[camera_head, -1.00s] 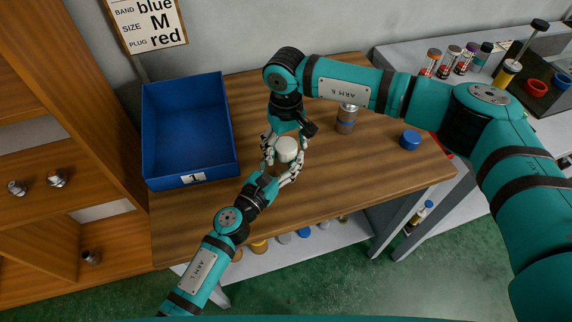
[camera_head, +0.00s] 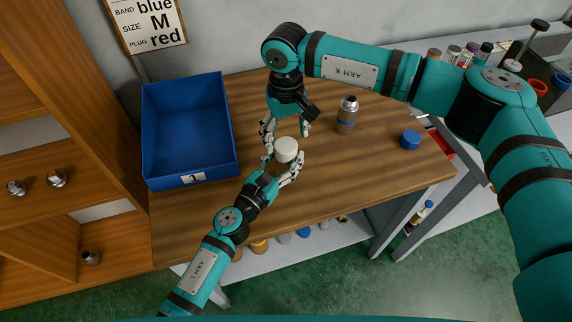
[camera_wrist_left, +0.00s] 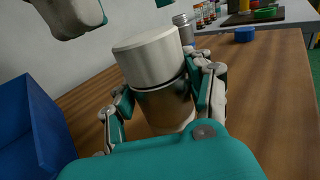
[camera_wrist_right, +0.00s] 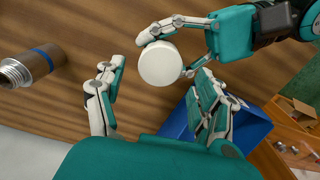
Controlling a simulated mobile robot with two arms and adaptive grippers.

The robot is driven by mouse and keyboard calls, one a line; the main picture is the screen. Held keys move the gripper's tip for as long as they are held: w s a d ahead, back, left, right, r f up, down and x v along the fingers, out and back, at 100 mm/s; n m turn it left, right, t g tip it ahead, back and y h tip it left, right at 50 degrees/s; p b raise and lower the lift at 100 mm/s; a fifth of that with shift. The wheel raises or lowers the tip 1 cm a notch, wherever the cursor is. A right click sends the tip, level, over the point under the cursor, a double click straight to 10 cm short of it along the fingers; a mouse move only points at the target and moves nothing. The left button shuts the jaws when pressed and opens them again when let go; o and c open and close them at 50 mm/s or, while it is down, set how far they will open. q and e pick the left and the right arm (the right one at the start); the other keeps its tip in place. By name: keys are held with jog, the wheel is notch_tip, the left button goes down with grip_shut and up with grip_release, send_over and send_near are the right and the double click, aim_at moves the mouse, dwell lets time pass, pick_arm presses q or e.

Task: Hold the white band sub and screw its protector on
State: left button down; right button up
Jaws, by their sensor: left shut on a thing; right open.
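The sub (camera_wrist_left: 165,105) is a brown metallic cylinder with a white protector (camera_wrist_left: 150,58) on its upper end. A thin dark line shows between the two, and a pale white part shows low on the body. My left gripper (camera_head: 282,172) is shut around the sub's body and holds it roughly upright; its fingers (camera_wrist_left: 160,105) also show in the left wrist view. From the head, the protector (camera_head: 286,148) shows as a white disc. My right gripper (camera_head: 287,132) is open just behind it, with the disc (camera_wrist_right: 158,66) near its fingers and apparently clear of them.
A blue-banded sub (camera_head: 346,115) stands bare-threaded on the table (camera_head: 350,180), with a blue cap (camera_head: 410,140) to its right. A blue bin (camera_head: 187,181) labelled 1 stands at left. A sign (camera_head: 150,22) reads blue, M, red. The table's front right is clear.

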aim_at(286, 145)
jog(key=m, duration=0.4)
jog(key=r+m, duration=0.1)
jog(key=m, duration=0.1)
jog(key=shift+a+m, duration=0.1)
jog(key=shift+m, duration=0.2)
jog(key=m, duration=0.7)
jog(key=shift+r+m, duration=0.3)
jog(key=shift+r, duration=0.1)
jog(key=m, duration=0.5)
jog(key=r+m, duration=0.1)
jog(key=m, duration=0.7)
jog(key=shift+r+m, duration=0.35)
jog(key=shift+m, duration=0.05)
jog(key=shift+f, duration=4)
